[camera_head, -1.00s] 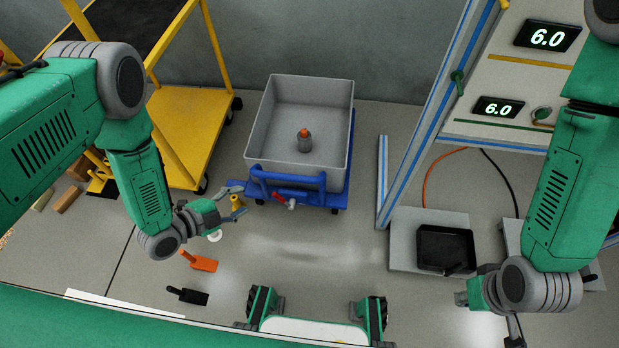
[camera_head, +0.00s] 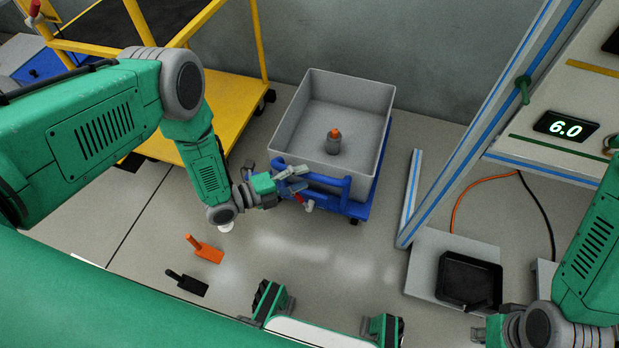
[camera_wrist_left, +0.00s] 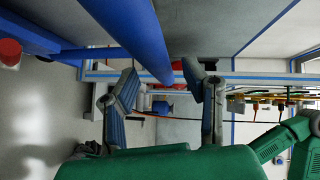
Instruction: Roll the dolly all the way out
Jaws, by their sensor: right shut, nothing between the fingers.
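The dolly (camera_head: 361,207) is a blue wheeled frame with a blue push handle (camera_head: 346,184), carrying a deep grey bin (camera_head: 350,85). A grey bottle with an orange cap (camera_head: 333,142) stands inside the bin. My left gripper (camera_head: 297,181) is at the left part of the handle. In the left wrist view its two fingers (camera_wrist_left: 165,105) are spread apart, with the thick blue bar (camera_wrist_left: 140,35) crossing near them; contact cannot be told. A red-handled part (camera_head: 301,200) hangs by the handle. My right gripper (camera_head: 480,335) is at the bottom right edge, mostly cut off, away from the dolly.
A yellow cart (camera_head: 225,110) stands left of the dolly. A blue-striped frame (camera_head: 470,140) with a lit display (camera_head: 563,126) stands right. A black tray (camera_head: 468,281) sits on a grey plate. Floor before the dolly is clear.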

